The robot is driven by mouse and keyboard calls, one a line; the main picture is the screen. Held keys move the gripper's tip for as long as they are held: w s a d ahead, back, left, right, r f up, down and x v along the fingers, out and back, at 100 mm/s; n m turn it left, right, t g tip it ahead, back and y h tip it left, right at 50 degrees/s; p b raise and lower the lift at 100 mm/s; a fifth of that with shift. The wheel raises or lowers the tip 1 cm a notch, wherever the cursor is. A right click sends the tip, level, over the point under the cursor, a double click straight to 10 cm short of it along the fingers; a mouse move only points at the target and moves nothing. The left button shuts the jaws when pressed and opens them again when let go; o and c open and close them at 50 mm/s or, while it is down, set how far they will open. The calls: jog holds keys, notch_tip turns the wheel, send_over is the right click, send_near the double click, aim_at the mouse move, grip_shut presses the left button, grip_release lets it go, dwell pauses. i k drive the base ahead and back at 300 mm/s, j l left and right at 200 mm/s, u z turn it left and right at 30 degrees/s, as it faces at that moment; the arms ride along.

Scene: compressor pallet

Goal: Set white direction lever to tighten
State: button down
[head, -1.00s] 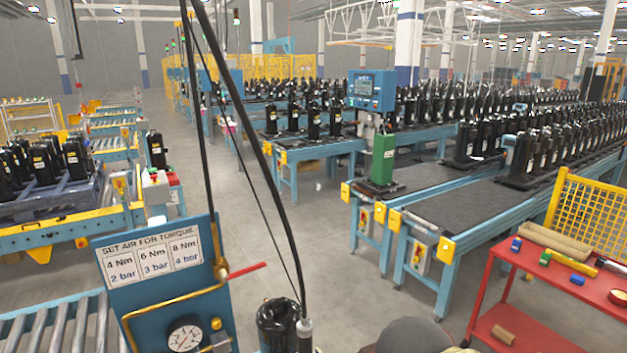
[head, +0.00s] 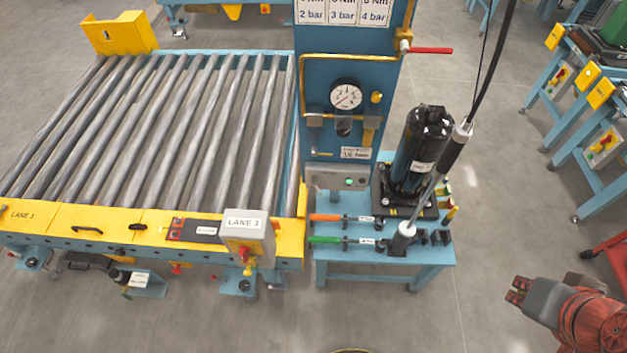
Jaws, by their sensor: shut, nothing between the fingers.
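A hanging air tool (head: 452,152) on a black hose slants down in front of a black compressor (head: 425,150). Its lower end meets a pale grey cylindrical piece (head: 403,234) on the small blue bench (head: 385,258). I cannot pick out a white direction lever on the tool; it is too small or hidden. My gripper (head: 515,291) is at the lower right, shut and empty. It is well apart from the tool and bench, over the floor.
A blue panel with a gauge (head: 346,96) and a red-handled valve (head: 430,50) stands behind the bench. Orange (head: 325,217) and green (head: 324,239) handled tools lie on it. A roller conveyor (head: 150,130) fills the left. Floor between bench and gripper is clear.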

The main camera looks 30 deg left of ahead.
aim_at(314, 182)
jog(key=k+u, duration=0.1)
jog(key=u, duration=1.35)
